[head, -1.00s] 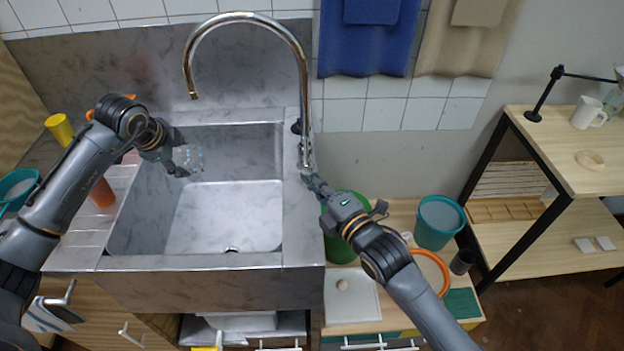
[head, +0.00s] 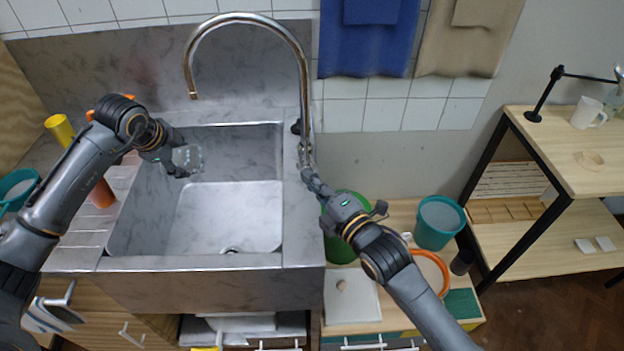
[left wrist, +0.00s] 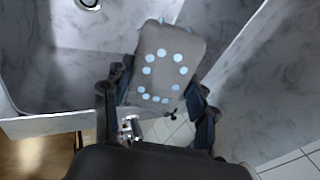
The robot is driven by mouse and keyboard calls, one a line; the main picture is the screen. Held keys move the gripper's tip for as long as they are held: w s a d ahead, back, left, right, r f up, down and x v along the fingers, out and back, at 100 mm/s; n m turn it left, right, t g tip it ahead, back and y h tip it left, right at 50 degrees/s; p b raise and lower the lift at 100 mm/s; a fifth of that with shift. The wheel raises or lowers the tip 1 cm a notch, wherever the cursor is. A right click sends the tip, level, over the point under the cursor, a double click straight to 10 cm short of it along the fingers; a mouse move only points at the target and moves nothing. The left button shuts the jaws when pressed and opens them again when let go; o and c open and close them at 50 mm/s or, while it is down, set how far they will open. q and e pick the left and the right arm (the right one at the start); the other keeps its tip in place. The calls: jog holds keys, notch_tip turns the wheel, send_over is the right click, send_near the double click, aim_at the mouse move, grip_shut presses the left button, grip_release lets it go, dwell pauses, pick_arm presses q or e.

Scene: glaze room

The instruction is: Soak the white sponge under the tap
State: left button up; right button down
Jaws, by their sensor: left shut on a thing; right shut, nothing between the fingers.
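My left gripper (head: 178,160) is shut on the sponge (head: 190,158) over the left part of the sink basin (head: 225,215). In the left wrist view, the sponge (left wrist: 160,48) is a grey rounded block with several pale blue spots on its face, between the fingers (left wrist: 160,90). In the head view it lies roughly below the spout of the chrome tap (head: 303,80); no water stream is visible. My right gripper (head: 308,177) is shut and empty at the tap's base, right of the basin. Whether it touches the tap cannot be told.
A green container (head: 337,248) stands beside my right gripper, with a teal bucket (head: 440,222) further right. A yellow cup (head: 59,128) and an orange-brown object (head: 102,194) are left of the sink. The basin floor is clear. Towels (head: 365,45) hang on the wall.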

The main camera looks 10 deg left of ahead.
aim_at(178, 165)
pick_arm(q)
jog(key=shift+s+d+r+p, duration=0.1)
jog(key=shift+s+r+p, duration=0.15)
jog(key=shift+s+r, duration=0.6)
jog(key=shift+s+r+p, duration=0.25)
jog(key=shift+s+r, duration=0.4)
jog(key=shift+s, duration=0.35)
jog(key=shift+s+d+r, duration=0.1)
jog(key=shift+s+r, duration=0.45)
jog(key=shift+s, duration=0.1)
